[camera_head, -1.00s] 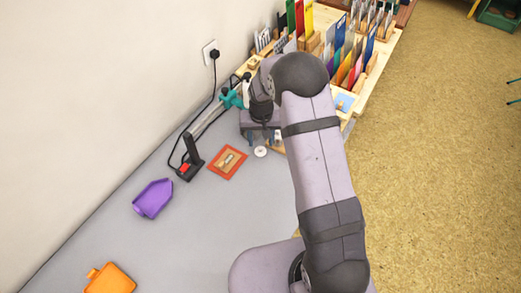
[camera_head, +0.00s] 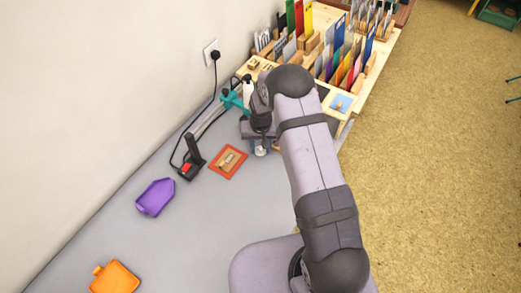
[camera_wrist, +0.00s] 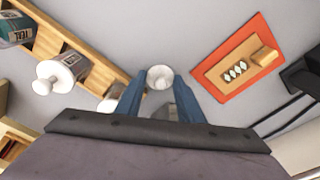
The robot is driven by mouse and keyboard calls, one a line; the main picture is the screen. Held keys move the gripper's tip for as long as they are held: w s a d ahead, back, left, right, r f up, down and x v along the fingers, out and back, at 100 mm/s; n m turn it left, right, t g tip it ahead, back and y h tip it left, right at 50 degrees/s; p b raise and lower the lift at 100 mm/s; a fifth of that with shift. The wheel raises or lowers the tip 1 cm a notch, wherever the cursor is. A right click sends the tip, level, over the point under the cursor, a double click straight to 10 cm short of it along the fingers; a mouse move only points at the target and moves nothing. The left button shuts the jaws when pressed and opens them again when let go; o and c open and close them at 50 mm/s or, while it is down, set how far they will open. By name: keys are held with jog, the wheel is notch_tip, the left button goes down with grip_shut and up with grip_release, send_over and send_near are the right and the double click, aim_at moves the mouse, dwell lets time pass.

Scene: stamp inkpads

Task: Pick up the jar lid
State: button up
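The jar lid (camera_wrist: 160,77) is a small white round piece with a raised middle. In the wrist view it lies on the grey tabletop between and just beyond the tips of my two blue fingers. My gripper (camera_wrist: 161,91) is open, with one finger on each side of the lid; I cannot tell whether they touch it. In the head view my gripper (camera_head: 259,146) points down at the table, and the lid (camera_head: 260,152) is mostly hidden under it.
An orange-red mat (camera_wrist: 222,92) with a wooden block lies to the right in the wrist view. A wooden rack (camera_wrist: 98,74) with a white-capped bottle (camera_wrist: 60,74) stands close on the left. A purple scoop (camera_head: 155,197) and an orange one (camera_head: 115,277) lie farther off.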

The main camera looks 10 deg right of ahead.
aim_at(261, 148)
jog(key=c, duration=0.4)
notch_tip(261, 148, up, 10)
jog(key=b, duration=0.3)
jog(key=s+d+r+m+p, duration=0.1)
jog(key=d+r+m+p, duration=0.1)
jog(key=d, duration=0.5)
jog(key=s+d+r+m+p, duration=0.2)
jog(key=d, duration=0.6)
jog(key=s+d+f+m+p, duration=0.1)
jog(key=s+d, duration=0.3)
jog(key=s, duration=0.2)
jog(key=shift+s+f+m+g, duration=0.2)
jog(key=shift+f+m+g, duration=0.1)
jog(key=shift+f+g, duration=0.1)
